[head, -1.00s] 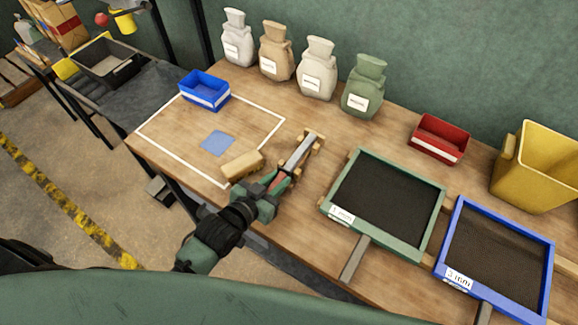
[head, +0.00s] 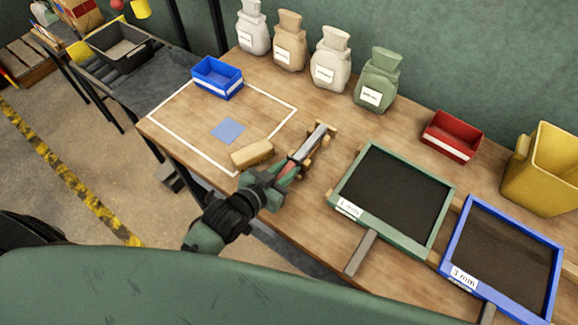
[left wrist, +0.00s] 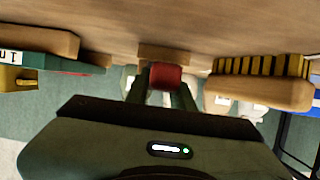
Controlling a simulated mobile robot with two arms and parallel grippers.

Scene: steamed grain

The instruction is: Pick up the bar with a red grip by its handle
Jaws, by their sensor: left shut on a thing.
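The bar with a red grip (head: 313,142) lies along a small wooden rest (head: 331,129) on the workbench, its grey metal part pointing away from me. I cannot tell whether the bar touches the rest or is slightly above it. My left gripper (head: 285,174) is shut on the red grip, at the near end of the bar, and its fingers hide part of it. In the left wrist view the red grip (left wrist: 166,76) shows between the two fingers. My right gripper is not in view.
A wooden-backed brush (head: 252,153) lies just left of the gripper. A green-framed sieve (head: 362,218) and a blue-framed sieve (head: 455,232) lie to the right. A blue bin (head: 218,88), several sacks (head: 330,72), a red bin (head: 451,145) and a yellow container (head: 536,180) stand further back.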

